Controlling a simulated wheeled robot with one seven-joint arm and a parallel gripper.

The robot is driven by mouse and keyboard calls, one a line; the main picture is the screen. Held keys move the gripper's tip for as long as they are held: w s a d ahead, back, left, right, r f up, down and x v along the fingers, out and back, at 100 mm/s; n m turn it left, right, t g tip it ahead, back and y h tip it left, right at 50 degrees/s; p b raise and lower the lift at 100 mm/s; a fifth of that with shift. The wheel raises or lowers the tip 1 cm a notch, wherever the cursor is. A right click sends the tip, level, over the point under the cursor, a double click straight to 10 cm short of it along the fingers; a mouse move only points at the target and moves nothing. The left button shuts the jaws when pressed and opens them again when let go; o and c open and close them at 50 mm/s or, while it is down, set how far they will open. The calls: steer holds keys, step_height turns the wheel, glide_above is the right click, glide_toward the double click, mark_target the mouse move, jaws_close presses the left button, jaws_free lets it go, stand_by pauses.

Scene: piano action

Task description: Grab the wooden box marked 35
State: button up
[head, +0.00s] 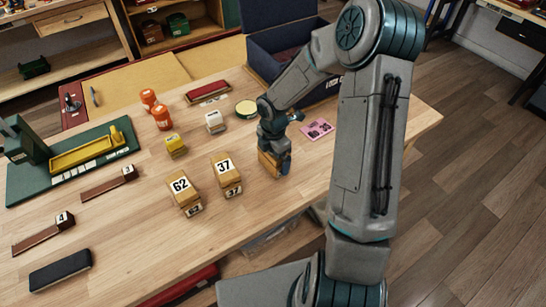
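My gripper (275,160) points down at the table, right of the two numbered boxes. A wooden box (266,163) shows at its fingers, partly covered by them. No number shows on this box from here, so I cannot read whether it is 35. The fingers are against or around the box, but the frame does not show whether they are closed on it. A wooden box marked 37 (226,178) stands just to the left. A wooden box marked 62 (185,195) stands further left.
A pink card (318,130) lies right of my gripper. A dark blue open case (292,45) stands behind. A yellow block (176,148), a white block (215,124), a round tin (245,109) and orange jars (162,119) are left of my gripper. The front right tabletop is clear.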

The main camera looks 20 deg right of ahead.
steer(key=shift+f, duration=0.2)
steer(key=c, duration=0.8)
steer(key=shift+c, duration=0.2)
steer(key=shift+r, duration=0.1)
